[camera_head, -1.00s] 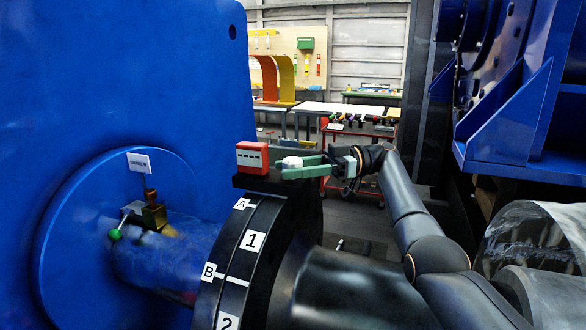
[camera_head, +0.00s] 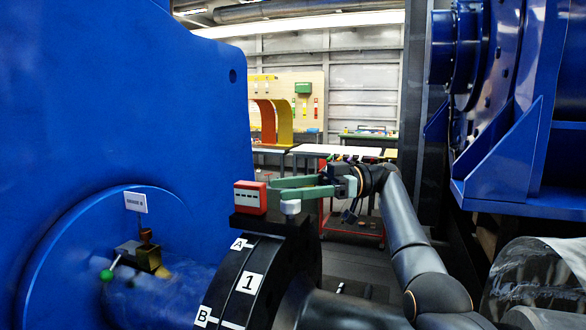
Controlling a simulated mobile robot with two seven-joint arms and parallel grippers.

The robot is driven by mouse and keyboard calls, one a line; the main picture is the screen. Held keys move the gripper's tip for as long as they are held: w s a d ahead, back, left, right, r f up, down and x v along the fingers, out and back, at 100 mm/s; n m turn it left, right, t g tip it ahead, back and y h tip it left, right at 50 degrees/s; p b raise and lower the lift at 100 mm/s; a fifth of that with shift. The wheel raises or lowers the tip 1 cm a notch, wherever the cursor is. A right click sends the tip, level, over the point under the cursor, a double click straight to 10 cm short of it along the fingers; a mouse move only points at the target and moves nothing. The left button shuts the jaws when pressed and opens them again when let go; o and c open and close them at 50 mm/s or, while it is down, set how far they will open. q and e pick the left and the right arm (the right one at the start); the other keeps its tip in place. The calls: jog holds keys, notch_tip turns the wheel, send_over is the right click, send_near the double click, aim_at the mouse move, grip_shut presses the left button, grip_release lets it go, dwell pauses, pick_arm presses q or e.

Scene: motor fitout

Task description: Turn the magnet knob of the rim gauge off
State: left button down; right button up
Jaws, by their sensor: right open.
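A pale grey-white knob (camera_head: 290,207) stands upright just right of the red box. My right gripper (camera_head: 275,190) reaches in from the right with its green fingers open and nothing held. The fingers point at the red box, and the nearer finger lies just above the knob in the picture. I cannot tell whether it touches the knob or the box. My left gripper is not in view.
A large blue housing (camera_head: 130,100) fills the left. Blue machinery (camera_head: 520,130) stands at right. Worktables and a red cart (camera_head: 352,229) stand behind.

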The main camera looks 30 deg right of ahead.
jog(key=s+a+r+b, duration=0.5)
jog(key=s+r, duration=0.3)
jog(key=s, duration=0.3)
jog(key=shift+s+a+r, duration=0.25)
jog(key=shift+s+r, duration=0.1)
